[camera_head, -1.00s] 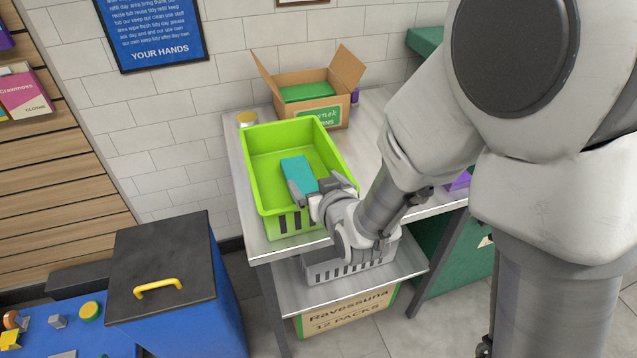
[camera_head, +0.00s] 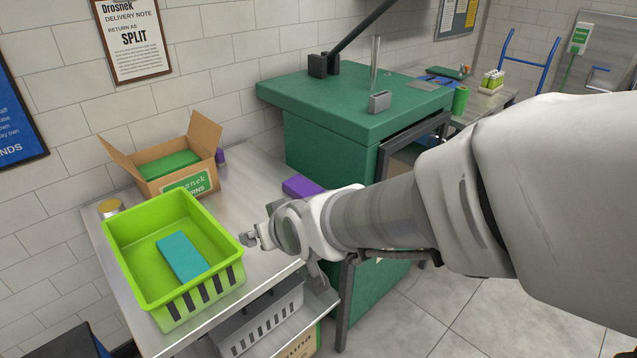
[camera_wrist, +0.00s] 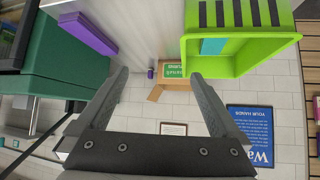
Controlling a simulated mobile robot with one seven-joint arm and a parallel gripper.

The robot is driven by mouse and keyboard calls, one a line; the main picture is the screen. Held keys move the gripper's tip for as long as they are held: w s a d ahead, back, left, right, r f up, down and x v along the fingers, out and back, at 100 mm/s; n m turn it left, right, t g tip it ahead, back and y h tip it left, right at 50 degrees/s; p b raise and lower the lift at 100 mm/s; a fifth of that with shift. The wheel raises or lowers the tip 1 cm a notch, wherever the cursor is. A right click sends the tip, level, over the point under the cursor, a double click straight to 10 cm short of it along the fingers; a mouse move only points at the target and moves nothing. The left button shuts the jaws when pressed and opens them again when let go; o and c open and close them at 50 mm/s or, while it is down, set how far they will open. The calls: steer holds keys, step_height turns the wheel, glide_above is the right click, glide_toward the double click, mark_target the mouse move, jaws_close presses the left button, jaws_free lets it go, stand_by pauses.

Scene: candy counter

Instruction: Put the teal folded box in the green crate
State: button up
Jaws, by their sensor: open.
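The teal folded box (camera_head: 182,258) lies inside the green crate (camera_head: 128,275), on its floor. The crate stands on the metal table near its left end. In the wrist view the crate (camera_wrist: 262,57) is at the upper right, and part of the teal box (camera_wrist: 213,46) shows inside it. My gripper (camera_head: 252,238) is just right of the crate, apart from it. In the wrist view my gripper (camera_wrist: 160,85) is open, with nothing between its fingers.
An open cardboard box (camera_head: 200,160) with green contents stands behind the crate. A yellow-lidded jar (camera_head: 109,207) is at the back left. A purple box (camera_head: 302,187) lies on the table (camera_head: 262,165). A green cabinet (camera_head: 335,140) stands to the right. A grey basket (camera_head: 268,325) is below.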

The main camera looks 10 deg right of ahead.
steer(key=s+d+r+m+g+h, duration=0.1)
steer(key=s+d+r+g, duration=0.1)
steer(key=s+d, duration=0.4)
steer(key=s+d+r+m+g+h, duration=0.1)
steer(key=s+d+r+m, duration=0.1)
steer(key=s+d, duration=0.4)
steer(key=s+r, duration=0.1)
steer(key=s, duration=0.2)
steer(key=shift+s+r+g+h, duration=0.3)
steer(key=shift+r+g+h, duration=0.05)
steer(key=shift+g+h, duration=0.05)
step_height(320, 180, up, 10)
steer(key=p, duration=1)
